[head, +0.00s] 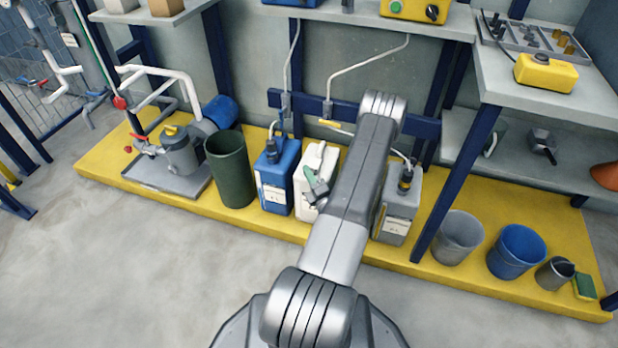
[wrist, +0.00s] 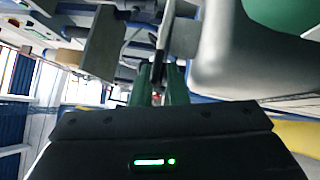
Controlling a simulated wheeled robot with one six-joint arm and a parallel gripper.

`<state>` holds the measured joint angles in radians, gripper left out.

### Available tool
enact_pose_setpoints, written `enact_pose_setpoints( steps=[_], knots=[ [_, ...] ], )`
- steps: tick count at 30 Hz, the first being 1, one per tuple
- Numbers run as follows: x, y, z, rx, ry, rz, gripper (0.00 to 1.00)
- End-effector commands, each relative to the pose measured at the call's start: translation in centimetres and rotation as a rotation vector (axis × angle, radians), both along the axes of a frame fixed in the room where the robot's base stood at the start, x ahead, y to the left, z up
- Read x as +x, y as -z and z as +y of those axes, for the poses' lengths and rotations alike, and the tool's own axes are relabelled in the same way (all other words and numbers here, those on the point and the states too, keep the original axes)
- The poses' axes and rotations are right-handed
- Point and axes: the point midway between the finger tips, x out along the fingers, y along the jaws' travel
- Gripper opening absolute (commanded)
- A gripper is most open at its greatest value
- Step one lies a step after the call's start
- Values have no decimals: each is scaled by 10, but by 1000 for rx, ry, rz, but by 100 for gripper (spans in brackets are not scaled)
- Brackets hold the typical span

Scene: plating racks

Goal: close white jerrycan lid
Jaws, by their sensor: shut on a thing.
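The white jerrycan (head: 303,190) stands upright on the yellow platform, between a blue and a grey jerrycan. My gripper (head: 311,176) is at its upper front right side in the head view and hides part of it. In the wrist view my gripper's green fingers (wrist: 160,82) are close together with a thin, dark piece between them. The piece seems to be the jerrycan's lid, but it is too small and shadowed to be certain. A large, pale grey body (wrist: 235,70), apparently the jerrycan, fills the upper right of the wrist view. Whether the lid is seated is hidden.
The blue jerrycan (head: 277,180) stands close on the left, and the grey jerrycan (head: 398,205) on the right behind my arm. A dark green bin (head: 230,170) is further left. Hoses hang from the shelf (head: 455,25) above. The concrete floor (head: 130,260) in front is clear.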

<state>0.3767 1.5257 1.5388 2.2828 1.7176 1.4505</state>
Motion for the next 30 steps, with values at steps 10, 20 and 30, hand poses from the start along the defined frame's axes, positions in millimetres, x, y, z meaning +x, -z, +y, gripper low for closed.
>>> enact_pose_setpoints(
  steps=[10,20,30],
  knots=[
    [5,-6,-3,-5,8,-24,0],
    [2,-3,-2,-3,5,-13,29],
    [1,-2,-1,0,2,-3,29]
  ],
)
